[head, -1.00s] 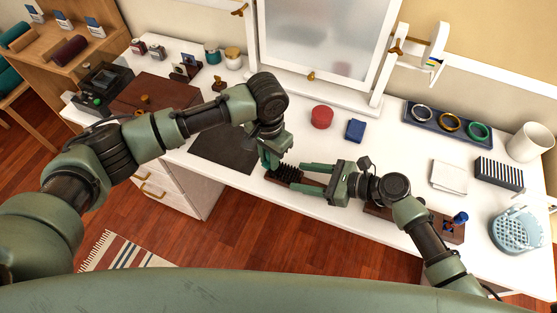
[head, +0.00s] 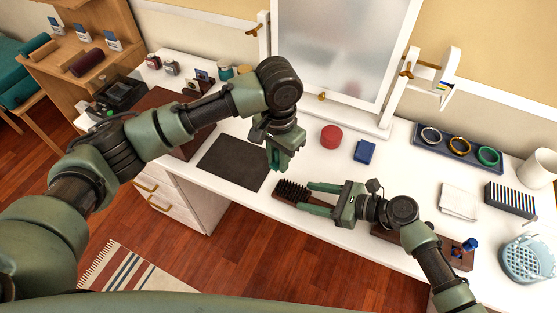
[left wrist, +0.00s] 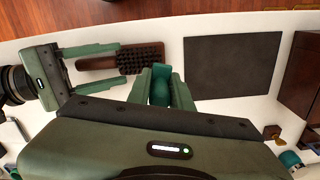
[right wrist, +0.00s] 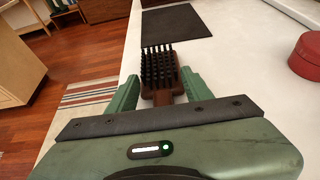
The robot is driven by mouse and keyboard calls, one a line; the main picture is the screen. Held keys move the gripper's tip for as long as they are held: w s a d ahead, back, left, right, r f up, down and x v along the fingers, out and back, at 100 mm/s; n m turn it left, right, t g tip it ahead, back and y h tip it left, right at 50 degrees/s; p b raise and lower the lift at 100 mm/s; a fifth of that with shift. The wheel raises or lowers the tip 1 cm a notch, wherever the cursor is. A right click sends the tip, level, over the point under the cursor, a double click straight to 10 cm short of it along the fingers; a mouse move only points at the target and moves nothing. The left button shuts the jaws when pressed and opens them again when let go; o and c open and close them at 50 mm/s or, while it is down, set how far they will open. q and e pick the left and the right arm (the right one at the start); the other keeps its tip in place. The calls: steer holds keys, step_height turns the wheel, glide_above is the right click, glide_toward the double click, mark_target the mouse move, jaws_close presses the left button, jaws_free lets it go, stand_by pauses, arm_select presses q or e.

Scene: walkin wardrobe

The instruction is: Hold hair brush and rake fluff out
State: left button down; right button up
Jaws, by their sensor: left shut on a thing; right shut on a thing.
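The hair brush (head: 290,190) has a brown wooden body and dark bristles facing up. My right gripper (head: 317,197) is shut on its handle, near the desk's front edge. The brush also shows in the right wrist view (right wrist: 160,70) and in the left wrist view (left wrist: 140,58). My left gripper (head: 279,164) is raised above and behind the brush, apart from the bristles. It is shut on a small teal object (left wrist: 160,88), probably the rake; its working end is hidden. No fluff can be made out on the bristles.
A dark mat (head: 222,164) lies bare left of the brush. A red round box (head: 331,136) and a blue box (head: 364,151) stand behind it, below the mirror (head: 340,45). A wooden block (head: 455,250) with a blue-topped item is at right.

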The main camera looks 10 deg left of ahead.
steer(key=o, duration=1.5)
steer(key=shift+o, duration=0.2)
steer(key=v, duration=1.2)
steer(key=shift+f, duration=0.1)
